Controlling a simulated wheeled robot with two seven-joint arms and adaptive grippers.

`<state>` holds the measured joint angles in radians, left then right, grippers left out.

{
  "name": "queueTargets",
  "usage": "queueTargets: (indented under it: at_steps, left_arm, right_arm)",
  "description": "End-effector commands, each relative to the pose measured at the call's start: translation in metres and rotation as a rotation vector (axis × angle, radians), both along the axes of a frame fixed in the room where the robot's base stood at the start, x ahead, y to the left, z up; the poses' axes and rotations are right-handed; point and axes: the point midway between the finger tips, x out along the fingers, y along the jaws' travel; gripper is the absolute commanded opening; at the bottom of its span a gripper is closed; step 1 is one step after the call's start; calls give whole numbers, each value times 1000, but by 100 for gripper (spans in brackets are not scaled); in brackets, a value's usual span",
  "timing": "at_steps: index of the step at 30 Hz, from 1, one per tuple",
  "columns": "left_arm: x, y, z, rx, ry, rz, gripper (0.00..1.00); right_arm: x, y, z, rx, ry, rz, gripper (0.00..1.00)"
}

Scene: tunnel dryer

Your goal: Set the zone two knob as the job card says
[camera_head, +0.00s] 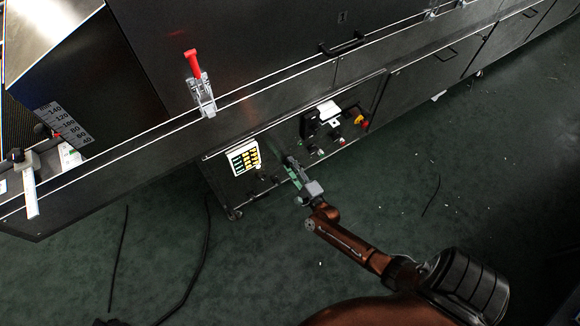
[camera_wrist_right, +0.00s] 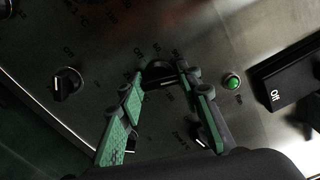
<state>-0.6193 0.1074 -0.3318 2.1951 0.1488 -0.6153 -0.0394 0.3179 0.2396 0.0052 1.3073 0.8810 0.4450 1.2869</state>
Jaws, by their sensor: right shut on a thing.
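My right gripper (camera_head: 290,163) reaches the control panel on the dryer's lower front. In the right wrist view, its two green-padded fingers (camera_wrist_right: 162,88) are closed around a black knob (camera_wrist_right: 158,72) with a pale pointer line. The fingers partly hide the knob's dial marks, and I cannot read its zone label. A second black knob (camera_wrist_right: 67,83) sits to its left, and a third (camera_wrist_right: 207,137) lies behind the right finger. A white card with yellow and green blocks (camera_head: 243,158) is on the panel, too small to read. My left gripper is out of view.
A green lamp (camera_wrist_right: 232,83) and a black box marked Off (camera_wrist_right: 285,82) sit right of the gripped knob. A red-handled clamp (camera_head: 200,82) stands above the panel. Black cables (camera_head: 205,250) lie on the green floor, otherwise mostly clear.

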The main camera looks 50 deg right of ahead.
Motion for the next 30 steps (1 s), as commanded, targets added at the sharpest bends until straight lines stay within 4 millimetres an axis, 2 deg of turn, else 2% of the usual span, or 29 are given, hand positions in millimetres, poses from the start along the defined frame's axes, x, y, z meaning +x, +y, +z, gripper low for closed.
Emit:
queueTargets:
  at_steps: [17, 18, 25, 30]
  left_arm:
    - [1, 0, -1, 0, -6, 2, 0]
    - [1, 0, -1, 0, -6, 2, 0]
    - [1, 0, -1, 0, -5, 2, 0]
    - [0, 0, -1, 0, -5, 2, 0]
  right_arm:
    - [-2, -1, -2, 31, -4, -2, 8]
    - [-2, -1, -2, 30, -3, -2, 34]
    - [-1, -1, -1, 30, -5, 0, 50]
    - [-1, 0, -1, 29, -6, -1, 50]
